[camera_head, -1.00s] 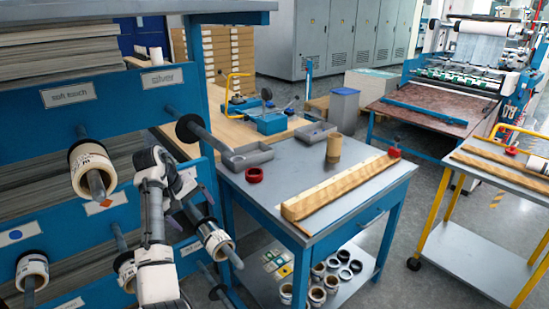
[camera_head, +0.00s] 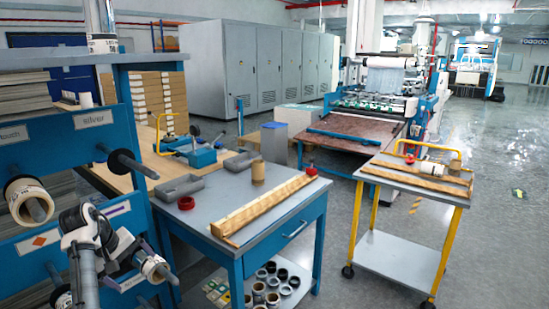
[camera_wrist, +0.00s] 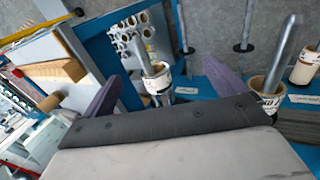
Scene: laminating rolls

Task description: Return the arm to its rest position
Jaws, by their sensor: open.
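My gripper (camera_head: 127,246) is at the lower left in the head view, close in front of the blue rack (camera_head: 72,190) with its rods and rolls. In the wrist view my gripper (camera_wrist: 163,87) has its two purple fingers spread wide apart, with nothing held between them. A roll on a rod (camera_wrist: 158,78) shows beyond the gap between the fingers. Another roll (camera_wrist: 265,102) lies to the right of the right finger. In the head view my arm's bent links stand beside the rack, and its lower part is cut off by the frame.
A grey-topped blue table (camera_head: 225,205) right of my arm bears a long wooden trough (camera_head: 265,207), a cardboard core (camera_head: 258,172) and a red ring (camera_head: 186,203). A yellow trolley (camera_head: 400,262) stands farther right. Open floor (camera_head: 500,250) lies beyond it.

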